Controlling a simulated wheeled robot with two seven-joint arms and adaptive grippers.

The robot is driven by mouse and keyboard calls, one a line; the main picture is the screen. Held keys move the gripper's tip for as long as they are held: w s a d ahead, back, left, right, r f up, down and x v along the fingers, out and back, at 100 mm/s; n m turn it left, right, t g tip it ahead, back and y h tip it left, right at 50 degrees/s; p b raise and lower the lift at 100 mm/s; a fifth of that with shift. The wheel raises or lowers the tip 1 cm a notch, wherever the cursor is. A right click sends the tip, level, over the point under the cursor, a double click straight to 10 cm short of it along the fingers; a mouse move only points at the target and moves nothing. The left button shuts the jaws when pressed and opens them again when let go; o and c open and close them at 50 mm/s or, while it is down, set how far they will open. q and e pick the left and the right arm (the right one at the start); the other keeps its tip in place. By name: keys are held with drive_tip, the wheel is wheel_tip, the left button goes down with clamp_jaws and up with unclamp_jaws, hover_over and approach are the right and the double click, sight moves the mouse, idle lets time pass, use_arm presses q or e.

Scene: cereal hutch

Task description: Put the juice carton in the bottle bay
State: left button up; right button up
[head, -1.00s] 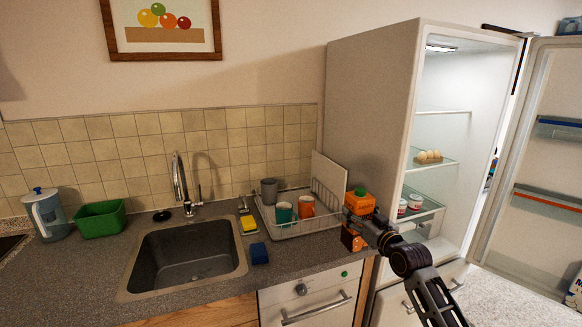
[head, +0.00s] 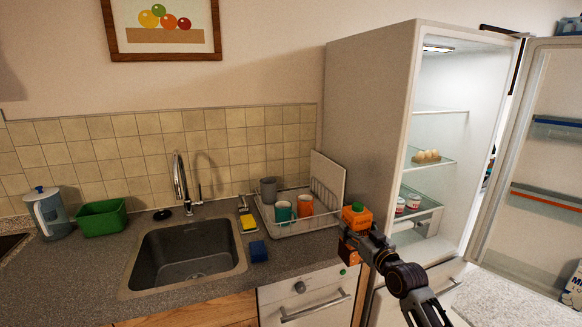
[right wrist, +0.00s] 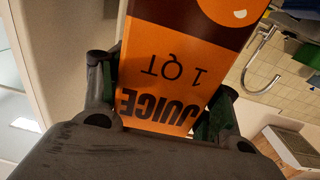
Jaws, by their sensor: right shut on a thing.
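The juice carton (head: 357,217) is orange and brown with a green cap, in front of the fridge's left side near the counter's right end. My right gripper (head: 359,239) is shut on it; the arm hides part of the carton. In the right wrist view the carton (right wrist: 165,75) sits between the two fingers, its lettering upside down. The open fridge door at right has a shelf with a blue rail (head: 558,127) and a lower one with an orange-red rail (head: 546,197). I cannot tell which part is the bottle bay. My left gripper is out of view.
The fridge (head: 372,120) stands open, with eggs (head: 427,156) and jars (head: 412,201) on its shelves. A milk carton (head: 574,287) shows low at the door's right edge. A dish rack (head: 285,230) with cups stands left of the carton. The sink (head: 187,255) is farther left.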

sight(349, 263)
drive_tip(key=shift+m+h, duration=0.5)
drive_tip(key=shift+h, duration=0.3)
drive_tip(key=s+f, duration=0.2)
drive_tip(key=f, duration=0.1)
drive_tip(key=s+f, duration=0.3)
drive_tip(key=f, duration=0.1)
drive_tip(key=s+a+f, duration=0.1)
drive_tip(key=s+f, duration=0.2)
drive_tip(key=shift+f, duration=0.25)
drive_tip(key=s+d+f+m+h, duration=0.2)
drive_tip(key=s+f+h, duration=0.2)
drive_tip(key=s+f, duration=0.6)
drive_tip(key=shift+s+d+m+t, duration=0.3)
drive_tip(key=shift+s+t, duration=0.1)
drive_tip(key=shift+s, duration=1.5)
idle(3.0)
